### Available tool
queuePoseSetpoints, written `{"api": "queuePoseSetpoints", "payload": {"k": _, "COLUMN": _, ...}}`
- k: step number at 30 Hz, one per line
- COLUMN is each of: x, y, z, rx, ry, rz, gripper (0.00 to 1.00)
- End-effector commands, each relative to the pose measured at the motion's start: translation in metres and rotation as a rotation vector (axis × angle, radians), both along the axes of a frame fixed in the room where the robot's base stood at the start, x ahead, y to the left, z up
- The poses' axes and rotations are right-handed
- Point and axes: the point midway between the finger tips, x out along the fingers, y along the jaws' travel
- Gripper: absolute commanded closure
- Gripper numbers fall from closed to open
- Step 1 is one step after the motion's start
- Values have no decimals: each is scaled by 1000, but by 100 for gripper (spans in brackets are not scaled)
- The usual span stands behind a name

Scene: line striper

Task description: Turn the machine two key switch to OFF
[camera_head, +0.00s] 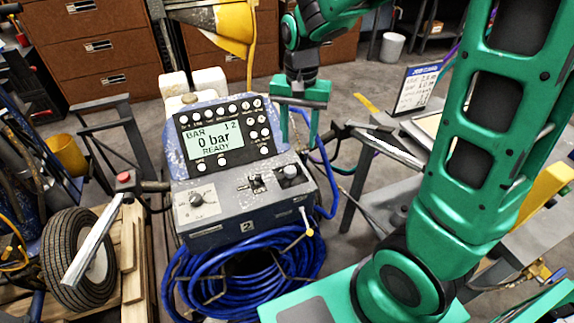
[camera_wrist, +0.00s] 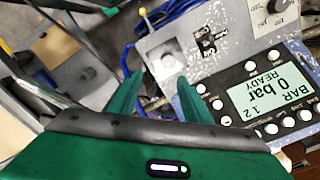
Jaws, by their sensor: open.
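The blue-grey machine (camera_head: 230,215) carries a "2" plate on its front. Its screen (camera_head: 214,141) reads "0 bar READY". I cannot tell for sure which is the key switch. My gripper (camera_head: 299,138) is open and empty, beside the screen's right edge. In the wrist view my gripper (camera_wrist: 160,76) points toward the light plate (camera_wrist: 168,58), apart from it; the small switch (camera_wrist: 207,42) shows beyond.
A coiled blue hose (camera_head: 250,275) hangs below the panel, with a yellow-tipped lever (camera_head: 309,232) above it. A grey frame (camera_head: 390,150) and a sign (camera_head: 418,88) stand at right.

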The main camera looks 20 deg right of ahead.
Motion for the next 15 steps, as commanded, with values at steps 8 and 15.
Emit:
{"api": "queuePoseSetpoints", "payload": {"k": 8, "x": 10, "y": 19, "z": -19, "rx": 3, "ry": 2, "rz": -6, "gripper": 55}}
{"api": "queuePoseSetpoints", "payload": {"k": 15, "x": 9, "y": 19, "z": -60, "rx": 2, "ry": 5, "rz": -4, "gripper": 55}}
